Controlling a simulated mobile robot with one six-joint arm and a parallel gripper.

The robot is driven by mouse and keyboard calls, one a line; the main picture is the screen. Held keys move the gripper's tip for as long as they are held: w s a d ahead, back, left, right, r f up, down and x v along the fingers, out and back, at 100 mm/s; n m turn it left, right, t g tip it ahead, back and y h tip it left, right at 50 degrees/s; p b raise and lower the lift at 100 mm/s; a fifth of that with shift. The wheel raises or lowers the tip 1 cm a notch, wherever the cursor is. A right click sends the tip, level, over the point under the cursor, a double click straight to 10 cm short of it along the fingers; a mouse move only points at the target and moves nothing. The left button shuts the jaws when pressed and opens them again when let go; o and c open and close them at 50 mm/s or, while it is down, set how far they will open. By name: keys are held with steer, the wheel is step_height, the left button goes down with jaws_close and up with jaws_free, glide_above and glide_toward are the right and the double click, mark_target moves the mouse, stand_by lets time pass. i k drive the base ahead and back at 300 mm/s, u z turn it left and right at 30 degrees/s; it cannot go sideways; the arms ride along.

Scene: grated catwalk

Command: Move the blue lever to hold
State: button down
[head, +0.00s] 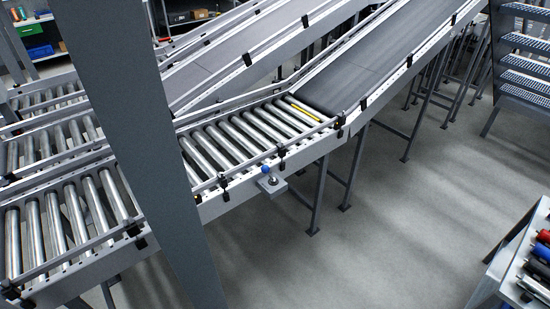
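A small lever with a round blue knob (266,169) stands on a light grey box (272,186) fixed to the outer side of the roller conveyor, near the middle of the head view. Its shaft is short and looks close to upright. Any position marks on the box are too small to read, so I cannot tell which setting the lever is at. My gripper is not in view, and nothing is seen touching the lever.
The roller conveyor (235,137) joins a dark belt conveyor (385,50) rising to the upper right. Support legs (318,195) stand below. Grated steps (525,62) are at upper right, a table with coloured items (510,268) at lower right. The floor (400,225) between is clear.

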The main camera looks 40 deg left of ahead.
mark_target(265, 170)
steer(key=u, duration=0.15)
steer(key=i, duration=0.65)
steer(key=z, duration=0.25)
steer(key=k, duration=0.1)
steer(key=u, duration=2.2)
steer(key=k, duration=0.6)
steer(key=z, duration=0.1)
